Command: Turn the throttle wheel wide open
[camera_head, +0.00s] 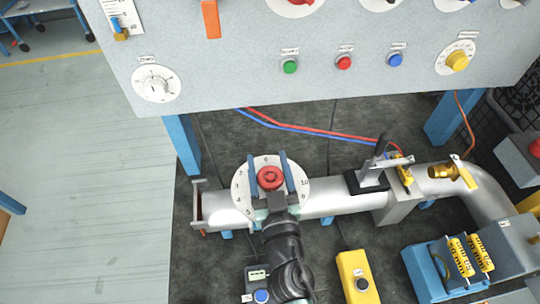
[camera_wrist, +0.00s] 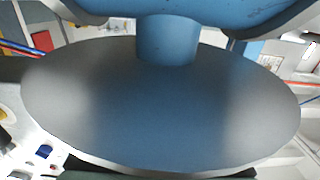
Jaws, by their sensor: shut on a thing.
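The throttle wheel (camera_head: 270,177) is a red round knob at the middle of a white numbered dial (camera_head: 242,190) on the grey pipe, in the head view. My gripper (camera_head: 271,172) comes from below. Its two blue-grey fingers stand one on each side of the red wheel and are shut on it. Part of the dial's lower edge is hidden by my gripper. In the wrist view a large grey disc fills most of the picture, with a blue stem at the top; I cannot tell the red wheel there.
A grey control panel (camera_head: 230,85) with buttons and knobs stands behind the pipe (camera_head: 330,200). A black-handled lever (camera_head: 375,165) and a brass valve (camera_head: 450,172) sit right of the wheel. A yellow button box (camera_head: 352,272) and a blue box (camera_head: 424,272) are in front. Open floor (camera_head: 90,180) lies left.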

